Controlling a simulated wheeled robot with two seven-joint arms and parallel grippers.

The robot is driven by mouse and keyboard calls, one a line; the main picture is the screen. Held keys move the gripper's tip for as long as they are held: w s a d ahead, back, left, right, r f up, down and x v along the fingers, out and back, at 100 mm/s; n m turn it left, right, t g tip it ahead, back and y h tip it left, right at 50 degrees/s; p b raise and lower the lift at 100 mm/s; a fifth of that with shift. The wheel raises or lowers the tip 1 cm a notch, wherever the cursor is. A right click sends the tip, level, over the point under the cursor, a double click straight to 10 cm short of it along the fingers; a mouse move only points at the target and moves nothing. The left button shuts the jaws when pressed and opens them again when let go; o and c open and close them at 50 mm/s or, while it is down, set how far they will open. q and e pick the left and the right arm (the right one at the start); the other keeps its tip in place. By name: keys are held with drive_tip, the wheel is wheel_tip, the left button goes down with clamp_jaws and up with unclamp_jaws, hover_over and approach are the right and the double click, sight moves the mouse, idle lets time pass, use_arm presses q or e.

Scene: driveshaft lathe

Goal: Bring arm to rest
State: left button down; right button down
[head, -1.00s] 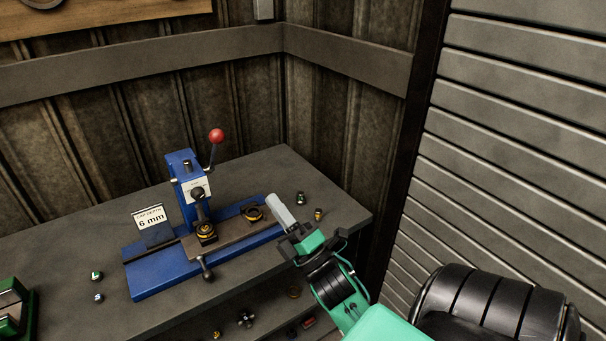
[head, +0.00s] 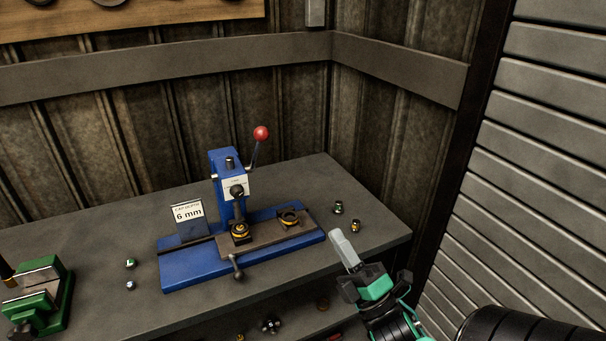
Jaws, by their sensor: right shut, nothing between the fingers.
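My right gripper (head: 345,250) comes in from the lower right in the head view. Its grey fingers are shut with nothing between them. It is above the front right edge of the grey workbench (head: 110,265), to the right of the blue press and apart from it. My green and black right arm runs down to the bottom edge. My left gripper is not in view.
The blue press (head: 190,270) with a red-knobbed lever (head: 261,133) stands on the bench, beside a "6 mm" sign (head: 188,213). A green vise (head: 45,300) is at the left. Small parts (head: 355,226) lie near the right corner. A shuttered wall (head: 540,180) bounds the right.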

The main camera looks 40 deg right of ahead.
drive_tip(key=w+f+m+g+h, duration=0.1)
drive_tip(key=w+f+m+g, duration=0.25)
drive_tip(key=f, duration=0.85)
drive_tip(key=w+f+m+g+h, duration=0.15)
drive_tip(key=w+f+m, duration=0.25)
drive_tip(key=f, duration=0.8)
drive_tip(key=s+a+f+m+g, duration=0.1)
drive_tip(key=f+m+g, duration=0.1)
drive_tip(key=f, duration=0.6)
drive_tip(key=s+a+f+m+g+y, duration=0.1)
drive_tip(key=s+a+f+g, duration=0.15)
drive_tip(key=f, duration=0.65)
drive_tip(key=a+f+m+g, duration=0.1)
drive_tip(key=f+m+g, duration=0.15)
drive_tip(key=f, duration=0.55)
drive_tip(key=s+a+f+m+g+y, duration=0.1)
drive_tip(key=s+a+f+g, duration=0.15)
drive_tip(key=s+f, duration=0.6)
drive_tip(key=s+a+f+m+g, duration=0.15)
drive_tip(key=s+f+g, duration=0.35)
drive_tip(key=f, duration=0.7)
drive_tip(key=s+f+m+g, duration=0.1)
drive_tip(key=s+f, duration=0.3)
drive_tip(key=s, duration=0.6)
drive_tip(key=s+f+m+g, duration=0.1)
drive_tip(key=s+f+g, duration=0.3)
drive_tip(key=s, duration=0.6)
drive_tip(key=shift+s+f, duration=0.25)
drive_tip(key=shift+f, duration=0.2)
